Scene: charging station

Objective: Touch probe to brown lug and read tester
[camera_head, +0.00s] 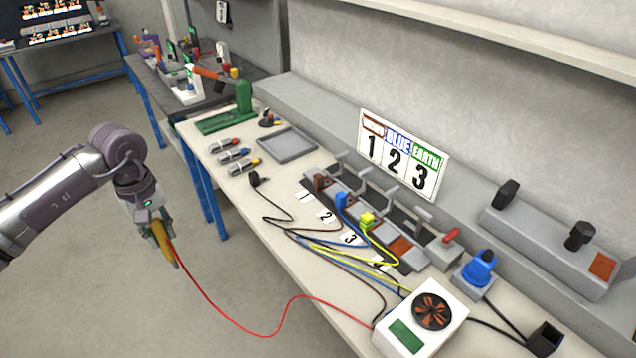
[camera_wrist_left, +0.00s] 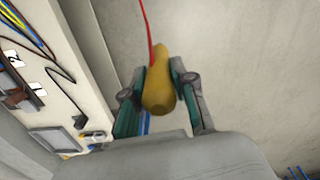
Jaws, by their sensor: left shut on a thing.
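My left gripper (camera_head: 157,236) is shut on a yellow probe (camera_head: 162,241) and holds it in the air in front of the bench, over the floor. The probe also shows between the fingers in the left wrist view (camera_wrist_left: 159,90). A red lead (camera_head: 236,322) runs from it to the white tester (camera_head: 420,319), which has a green display (camera_head: 406,337) and a dark dial (camera_head: 432,311). The display shows no digits that I can read. The brown lug (camera_head: 321,182) sits in the clamp row near card 1, well apart from the probe. My right gripper is not in view.
A blue lug (camera_head: 341,201) and a yellow-green lug (camera_head: 367,220) sit in the same row. Loose cables (camera_head: 330,245) cross the bench. A sign (camera_head: 402,155) leans behind. A grey tray (camera_head: 287,145) and several screwdrivers (camera_head: 234,155) lie farther left.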

